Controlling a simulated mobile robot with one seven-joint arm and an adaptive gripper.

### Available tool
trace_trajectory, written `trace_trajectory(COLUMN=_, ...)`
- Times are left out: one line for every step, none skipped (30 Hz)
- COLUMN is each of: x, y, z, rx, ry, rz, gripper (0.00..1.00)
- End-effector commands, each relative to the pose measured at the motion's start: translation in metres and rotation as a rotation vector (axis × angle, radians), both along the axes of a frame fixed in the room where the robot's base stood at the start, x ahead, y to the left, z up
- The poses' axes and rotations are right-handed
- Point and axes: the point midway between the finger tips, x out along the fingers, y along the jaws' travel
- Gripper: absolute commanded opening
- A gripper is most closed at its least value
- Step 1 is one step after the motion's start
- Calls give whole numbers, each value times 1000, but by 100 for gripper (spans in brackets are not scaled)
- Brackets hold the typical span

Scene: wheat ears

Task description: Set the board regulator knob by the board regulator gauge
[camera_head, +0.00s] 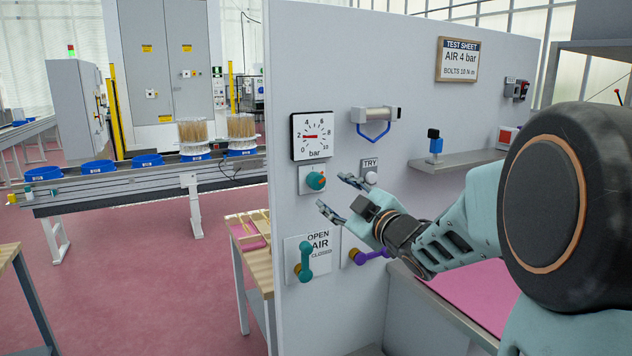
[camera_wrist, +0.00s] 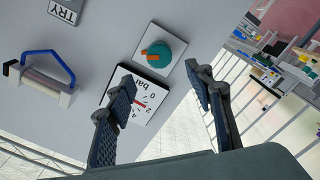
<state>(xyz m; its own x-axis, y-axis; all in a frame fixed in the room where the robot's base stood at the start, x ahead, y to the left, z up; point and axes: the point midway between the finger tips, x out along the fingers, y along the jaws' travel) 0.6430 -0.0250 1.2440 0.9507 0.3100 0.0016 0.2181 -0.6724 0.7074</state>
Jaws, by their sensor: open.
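The board regulator gauge (camera_head: 312,136) is a square white dial marked 0 to 10 bar on the grey board. Its red needle points left, near 2. The teal board regulator knob (camera_head: 316,181) with an orange-red mark sits on a pale plate just below it. My gripper (camera_head: 332,191) is open and empty, to the right of the knob and apart from it. In the wrist view the knob (camera_wrist: 160,54) shows beyond and between my fingertips (camera_wrist: 160,74). The gauge (camera_wrist: 143,98) shows there upside down, partly hidden by a finger.
A test sheet (camera_head: 457,60) reads AIR 4 bar. A TRY button (camera_head: 371,178) and a blue-handled fitting (camera_head: 375,118) are close to my fingers. Below are a teal air lever (camera_head: 306,258) and a purple handle (camera_head: 371,256). A shelf (camera_head: 460,160) juts out at right.

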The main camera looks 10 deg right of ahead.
Motion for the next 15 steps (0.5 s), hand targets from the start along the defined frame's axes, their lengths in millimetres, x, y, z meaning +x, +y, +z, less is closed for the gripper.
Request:
trace_trajectory(x=9, y=4, z=0, rx=3, ry=0, rz=4, gripper=48)
trace_trajectory(x=14, y=5, z=0, rx=1, ry=0, rz=3, gripper=48)
trace_trajectory(x=21, y=7, z=0, rx=3, ry=2, rz=2, gripper=48)
trace_trajectory(x=27, y=9, z=0, rx=3, ry=0, rz=2, gripper=48)
trace_trajectory(x=32, y=11, z=0, rx=2, ry=1, rz=3, gripper=48)
trace_trajectory(x=39, y=14, z=0, rx=3, ry=2, rz=2, gripper=48)
trace_trajectory(x=44, y=15, z=1, rx=3, ry=0, rz=2, gripper=48)
trace_trajectory(x=49, y=16, z=1, rx=3, ry=1, rz=1, gripper=48)
trace_trajectory(x=55, y=18, z=0, rx=1, ry=1, rz=1, gripper=48)
trace_trajectory(x=59, y=19, z=0, rx=2, ry=1, rz=1, gripper=48)
trace_trajectory(x=63, y=21, z=0, rx=3, ry=1, rz=1, gripper=48)
trace_trajectory(x=67, y=23, z=1, rx=2, ry=1, rz=1, gripper=48)
trace_trajectory(x=71, y=23, z=1, rx=1, ry=0, rz=1, gripper=48)
trace_trajectory(x=73, y=24, z=0, rx=1, ry=1, rz=1, gripper=48)
trace_trajectory(x=76, y=25, z=1, rx=1, ry=0, rz=0, gripper=48)
